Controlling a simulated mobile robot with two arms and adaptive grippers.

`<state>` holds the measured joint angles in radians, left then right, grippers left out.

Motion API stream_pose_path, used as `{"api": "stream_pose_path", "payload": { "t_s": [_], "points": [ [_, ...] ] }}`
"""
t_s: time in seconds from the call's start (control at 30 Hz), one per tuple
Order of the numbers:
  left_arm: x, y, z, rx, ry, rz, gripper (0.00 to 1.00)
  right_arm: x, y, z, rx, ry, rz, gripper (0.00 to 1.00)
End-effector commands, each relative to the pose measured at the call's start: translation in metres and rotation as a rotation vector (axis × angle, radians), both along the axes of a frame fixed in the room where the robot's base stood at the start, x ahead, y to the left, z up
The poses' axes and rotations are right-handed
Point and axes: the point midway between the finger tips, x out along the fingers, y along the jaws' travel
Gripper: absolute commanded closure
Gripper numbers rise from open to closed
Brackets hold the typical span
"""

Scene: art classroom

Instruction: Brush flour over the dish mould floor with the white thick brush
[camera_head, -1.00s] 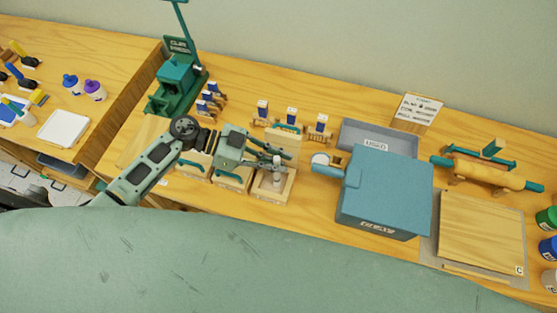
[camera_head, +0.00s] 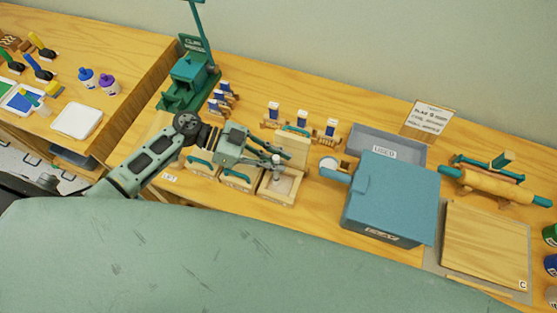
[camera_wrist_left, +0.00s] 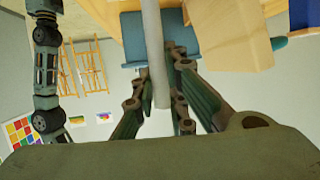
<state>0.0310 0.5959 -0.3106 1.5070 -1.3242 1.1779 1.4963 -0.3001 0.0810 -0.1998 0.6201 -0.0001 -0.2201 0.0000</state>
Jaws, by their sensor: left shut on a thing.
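The open wooden mould (camera_head: 264,193) stands on the table, a shallow box with its lid (camera_head: 292,150) upright at the back. My left gripper (camera_head: 274,161) is over its back left part. It is shut on the white brush (camera_wrist_left: 156,55), whose pale round handle runs between the fingers in the left wrist view. In the head view the brush is small and partly hidden by the fingers. I cannot tell whether its bristles touch the mould floor, or see flour clearly. My right gripper is not in view.
Two closed wooden moulds with green handles stand left of the open one. A round white-topped thing with a blue handle (camera_head: 335,175) lies to the right, by the large blue box (camera_head: 390,200). Small blue-labelled stands (camera_head: 302,122) are behind. A green press (camera_head: 190,85) stands back left.

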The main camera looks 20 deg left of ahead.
Motion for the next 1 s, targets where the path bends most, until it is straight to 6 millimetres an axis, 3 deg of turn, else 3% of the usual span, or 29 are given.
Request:
{"api": "stream_pose_path", "payload": {
  "t_s": [1.0],
  "points": [
    [-0.001,-0.019,0.000,0.000,0.001,-0.001,1.00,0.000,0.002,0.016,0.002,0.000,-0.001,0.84]
  ]
}}
